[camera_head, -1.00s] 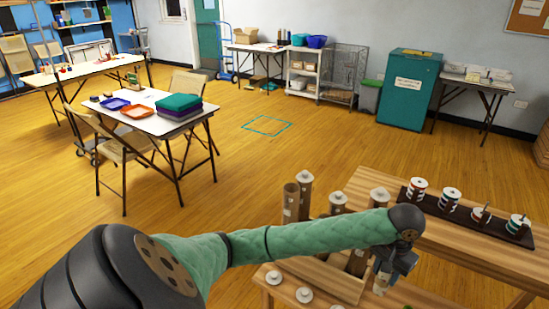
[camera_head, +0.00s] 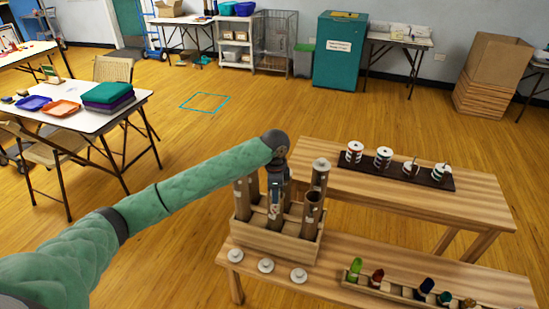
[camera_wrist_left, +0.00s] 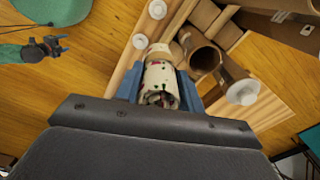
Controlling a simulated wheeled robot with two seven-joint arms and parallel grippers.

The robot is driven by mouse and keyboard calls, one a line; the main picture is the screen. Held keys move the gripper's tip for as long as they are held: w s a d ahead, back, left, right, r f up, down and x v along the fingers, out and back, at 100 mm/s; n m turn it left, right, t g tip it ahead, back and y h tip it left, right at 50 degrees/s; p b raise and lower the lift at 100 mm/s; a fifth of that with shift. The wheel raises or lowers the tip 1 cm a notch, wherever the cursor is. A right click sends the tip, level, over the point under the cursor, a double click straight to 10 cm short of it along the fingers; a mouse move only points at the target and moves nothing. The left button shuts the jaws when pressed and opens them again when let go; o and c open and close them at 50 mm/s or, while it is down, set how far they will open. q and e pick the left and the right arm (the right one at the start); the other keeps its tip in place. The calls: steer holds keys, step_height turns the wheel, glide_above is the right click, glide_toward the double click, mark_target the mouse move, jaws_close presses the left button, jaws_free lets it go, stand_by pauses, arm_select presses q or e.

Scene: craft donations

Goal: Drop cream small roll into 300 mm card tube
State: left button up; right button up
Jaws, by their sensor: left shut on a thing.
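My left gripper (camera_head: 276,208) is over the wooden tube rack (camera_head: 262,240), among the upright card tubes. In the left wrist view it is shut on a cream small roll (camera_wrist_left: 160,88), held between its blue fingers. An open-topped card tube (camera_head: 312,212) stands to the right of the gripper; an open tube mouth (camera_wrist_left: 205,57) shows beyond the roll in the wrist view, apart from it. A taller tube with a white cap (camera_head: 319,175) stands behind. I cannot tell which tube is 300 mm. My right gripper (camera_wrist_left: 42,48) appears small at the wrist view's upper left.
Several white caps (camera_head: 265,265) lie on the front bench (camera_head: 385,262) before the rack. A low tray of coloured thread (camera_head: 400,291) is at its right. A dark board with several spools (camera_head: 397,170) lies on the rear bench. Open floor lies behind.

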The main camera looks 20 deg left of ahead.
arm_select(q)
steer(key=w+a+r+m+p, duration=0.2)
steer(key=w+r+m+p, duration=0.25)
steer(key=w+m, duration=0.4)
arm_select(e)
steer(key=s+d+f, duration=0.4)
steer(key=s+f, duration=0.3)
steer(key=f, duration=0.1)
arm_select(q)
step_height(320, 180, down, 8)
steer(key=m+b, duration=0.1)
steer(key=b, duration=0.3)
steer(key=shift+s+a+r, duration=0.15)
steer(key=shift+a+r, duration=0.05)
arm_select(e)
steer(key=w+a+r, duration=0.2)
steer(key=w+r, duration=0.2)
steer(key=shift+w+a+r, duration=0.15)
steer(key=shift+r, duration=0.15)
arm_select(q)
steer(key=shift+m, duration=0.25)
steer(key=o, duration=0.9)
steer(key=shift+o, duration=0.6)
arm_select(e)
steer(key=shift+w, duration=0.15)
